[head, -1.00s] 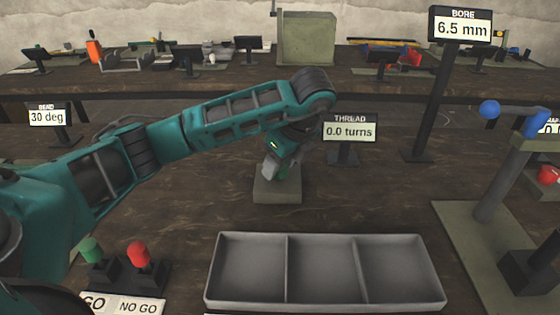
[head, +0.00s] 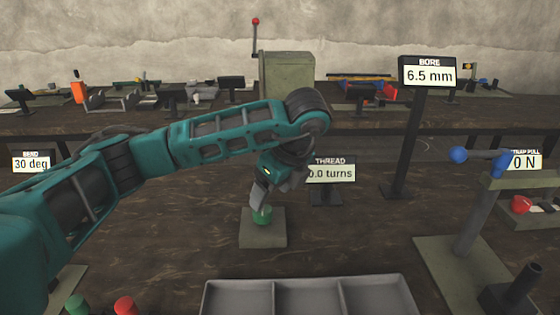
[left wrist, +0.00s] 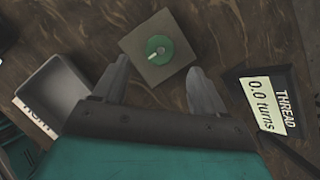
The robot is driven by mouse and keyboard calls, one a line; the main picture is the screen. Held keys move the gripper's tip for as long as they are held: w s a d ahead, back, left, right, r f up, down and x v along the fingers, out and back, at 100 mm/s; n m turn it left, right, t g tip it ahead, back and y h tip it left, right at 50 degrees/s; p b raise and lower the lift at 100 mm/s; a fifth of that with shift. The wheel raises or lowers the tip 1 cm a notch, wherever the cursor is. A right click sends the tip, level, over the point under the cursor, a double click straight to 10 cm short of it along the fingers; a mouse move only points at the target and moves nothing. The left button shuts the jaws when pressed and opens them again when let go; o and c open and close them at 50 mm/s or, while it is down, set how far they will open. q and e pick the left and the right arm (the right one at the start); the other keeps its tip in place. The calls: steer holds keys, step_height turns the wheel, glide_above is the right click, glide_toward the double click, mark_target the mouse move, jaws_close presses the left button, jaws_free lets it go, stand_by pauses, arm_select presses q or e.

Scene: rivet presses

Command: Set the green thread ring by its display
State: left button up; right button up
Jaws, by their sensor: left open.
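The green thread ring (head: 262,215) sits on a square grey-green base plate (head: 262,240) on the bench. In the left wrist view the ring (left wrist: 158,49) is a green disc with a pale mark, at the middle of its plate (left wrist: 182,62). The thread display (head: 330,172) stands just right of the ring and reads 0.0 turns; it also shows in the left wrist view (left wrist: 267,102). My left gripper (head: 260,197) is open and empty, close above the ring. In the left wrist view its fingers (left wrist: 160,75) are spread, with the ring beyond and between them. My right gripper is not in view.
A grey three-compartment tray (head: 308,300) lies in front. A bore display (head: 428,76) reading 6.5 mm stands on a tall post to the right. A stand with a blue-ended handle (head: 480,160) is at the right. A green knob (head: 77,304) and a red knob (head: 125,305) are front left.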

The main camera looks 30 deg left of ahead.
arm_select(q)
steer(key=p+v, duration=0.1)
steer(key=v, duration=0.5)
steer(key=shift+p, duration=0.3)
steer(key=shift+s+d+r, duration=0.1)
